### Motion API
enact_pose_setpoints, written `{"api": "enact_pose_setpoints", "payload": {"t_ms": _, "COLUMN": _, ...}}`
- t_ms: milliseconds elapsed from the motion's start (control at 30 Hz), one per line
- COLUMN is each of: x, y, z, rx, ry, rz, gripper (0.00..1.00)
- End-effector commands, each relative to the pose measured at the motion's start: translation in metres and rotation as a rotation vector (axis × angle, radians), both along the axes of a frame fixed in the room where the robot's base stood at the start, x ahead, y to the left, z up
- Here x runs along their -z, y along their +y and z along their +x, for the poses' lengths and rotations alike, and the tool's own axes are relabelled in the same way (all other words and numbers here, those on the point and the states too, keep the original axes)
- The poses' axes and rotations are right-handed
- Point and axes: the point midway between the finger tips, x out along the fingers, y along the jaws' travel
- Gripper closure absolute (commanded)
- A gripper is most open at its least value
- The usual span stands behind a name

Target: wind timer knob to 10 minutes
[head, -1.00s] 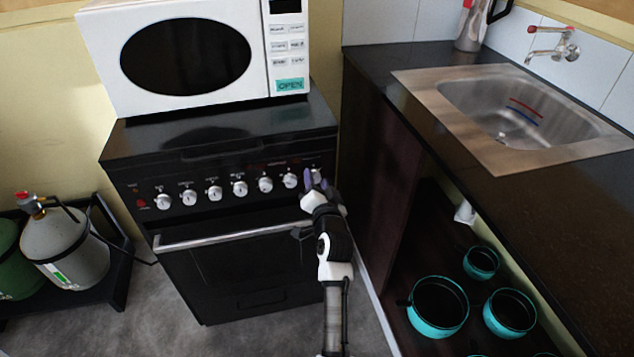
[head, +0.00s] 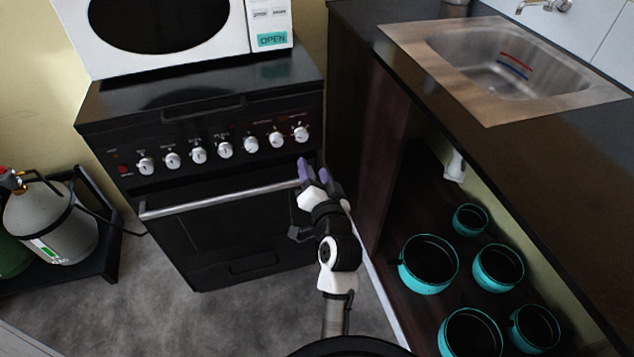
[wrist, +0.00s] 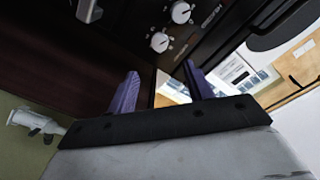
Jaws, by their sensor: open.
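A row of several silver knobs runs along the black front panel of the stove (head: 200,240). The rightmost knob (head: 301,134) sits at the panel's right end; I cannot read the labels well enough to tell which knob is the timer. Two knobs show in the wrist view, the nearer one (wrist: 159,42) just beyond the fingertips and another knob (wrist: 181,12) farther up. My gripper (head: 315,173) has purple fingers, is open and empty, and is below the rightmost knob, near the right end of the oven handle. In the wrist view its fingers (wrist: 160,72) stand apart, touching no knob.
The oven handle (head: 220,201) sticks out below the knobs. A white microwave (head: 170,30) stands on the stove. The dark counter (head: 460,120) with a sink is close on the right, with teal pots (head: 428,264) beneath. Gas cylinders (head: 50,225) stand left. Floor in front is clear.

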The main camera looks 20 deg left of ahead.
Motion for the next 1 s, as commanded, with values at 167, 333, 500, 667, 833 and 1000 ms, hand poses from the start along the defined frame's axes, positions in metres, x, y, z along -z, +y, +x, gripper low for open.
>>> {"api": "enact_pose_setpoints", "payload": {"t_ms": 167, "x": 0.001, "y": -0.010, "z": -0.016, "rx": 0.001, "ry": 0.000, "rz": 0.001, "gripper": 0.48}}
{"api": "enact_pose_setpoints", "payload": {"t_ms": 333, "x": 0.000, "y": -0.012, "z": -0.020, "rx": 0.001, "ry": -0.001, "rz": 0.000, "gripper": 0.48}}
{"api": "enact_pose_setpoints", "payload": {"t_ms": 500, "x": 0.000, "y": -0.012, "z": -0.019, "rx": 0.001, "ry": -0.001, "rz": 0.000, "gripper": 0.48}}
{"api": "enact_pose_setpoints", "payload": {"t_ms": 667, "x": 0.006, "y": -0.019, "z": -0.014, "rx": -0.029, "ry": -0.013, "rz": -0.023, "gripper": 0.49}}
{"api": "enact_pose_setpoints", "payload": {"t_ms": 833, "x": 0.004, "y": -0.027, "z": -0.011, "rx": -0.099, "ry": -0.047, "rz": -0.068, "gripper": 0.49}}
{"api": "enact_pose_setpoints", "payload": {"t_ms": 1000, "x": 0.000, "y": -0.018, "z": -0.001, "rx": -0.112, "ry": -0.052, "rz": -0.074, "gripper": 0.49}}
